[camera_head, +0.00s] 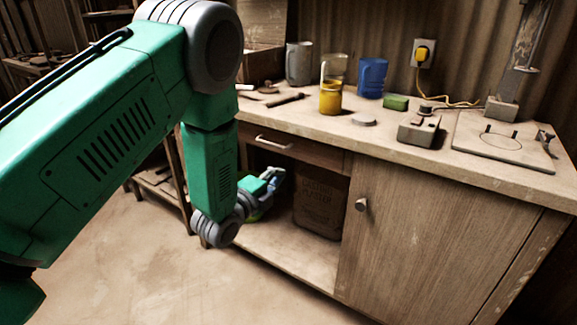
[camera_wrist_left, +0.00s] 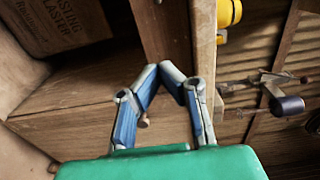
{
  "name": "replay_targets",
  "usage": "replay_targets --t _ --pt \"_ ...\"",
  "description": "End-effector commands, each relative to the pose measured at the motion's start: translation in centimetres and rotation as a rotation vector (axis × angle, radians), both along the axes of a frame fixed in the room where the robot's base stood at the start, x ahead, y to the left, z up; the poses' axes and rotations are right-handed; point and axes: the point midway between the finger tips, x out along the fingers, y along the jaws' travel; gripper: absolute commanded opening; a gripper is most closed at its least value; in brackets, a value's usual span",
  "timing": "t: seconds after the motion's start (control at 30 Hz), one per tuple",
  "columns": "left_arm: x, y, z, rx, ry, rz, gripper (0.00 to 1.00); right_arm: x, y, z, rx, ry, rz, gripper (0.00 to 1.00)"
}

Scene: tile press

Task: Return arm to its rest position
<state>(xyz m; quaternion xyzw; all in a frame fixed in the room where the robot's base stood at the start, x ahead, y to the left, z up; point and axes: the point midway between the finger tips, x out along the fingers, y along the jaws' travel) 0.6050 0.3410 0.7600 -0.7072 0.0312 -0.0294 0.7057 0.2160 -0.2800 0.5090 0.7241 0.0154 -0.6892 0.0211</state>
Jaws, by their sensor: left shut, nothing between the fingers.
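My green left arm comes in from the left and bends down in front of the workbench. My left gripper (camera_head: 275,177) is at the open compartment under the drawer (camera_head: 300,151), to the left of a brown plaster bag (camera_head: 320,203). In the left wrist view the blue and grey fingers (camera_wrist_left: 165,72) converge with nothing held between them. The bag also shows at the upper left there (camera_wrist_left: 60,22). Whether the gripper touches any part of the bench cannot be told. My right gripper is not in view.
The benchtop (camera_head: 375,133) carries a yellow jar (camera_head: 330,97), a blue jug (camera_head: 371,77), a grey mug (camera_head: 299,63), a green block (camera_head: 396,102) and a press (camera_head: 500,145) at right. A cabinet door (camera_head: 430,245) is shut. The floor (camera_head: 150,255) at left is clear.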

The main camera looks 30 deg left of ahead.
Motion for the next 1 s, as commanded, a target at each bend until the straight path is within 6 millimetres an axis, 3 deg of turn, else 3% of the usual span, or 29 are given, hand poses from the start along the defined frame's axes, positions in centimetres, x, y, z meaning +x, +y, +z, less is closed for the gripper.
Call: replay_targets --t 0.27,0.37,0.43,0.57,0.7,0.9,1.0 --pt "-0.7 0.0 -0.3 -0.012 0.015 0.001 0.0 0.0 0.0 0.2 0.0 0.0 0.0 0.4" --pt "-2.0 -0.4 -2.3 -0.1 0.113 0.017 0.0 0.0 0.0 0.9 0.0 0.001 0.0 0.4" --pt "-4.0 -0.9 -4.8 -0.222 0.246 0.053 0.0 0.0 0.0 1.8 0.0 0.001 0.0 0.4" --pt "-10.7 -2.2 -10.7 -0.523 0.575 0.208 0.0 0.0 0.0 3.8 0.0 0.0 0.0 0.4" --pt "-20.4 -3.7 -15.3 -0.819 0.897 0.487 0.0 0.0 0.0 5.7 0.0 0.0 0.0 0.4" --pt "-32.8 -5.2 -17.2 -1.064 1.171 0.929 0.0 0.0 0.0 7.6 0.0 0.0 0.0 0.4" --pt "-36.5 -5.6 -17.1 -1.116 1.225 1.086 0.0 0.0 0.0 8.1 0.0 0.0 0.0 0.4"
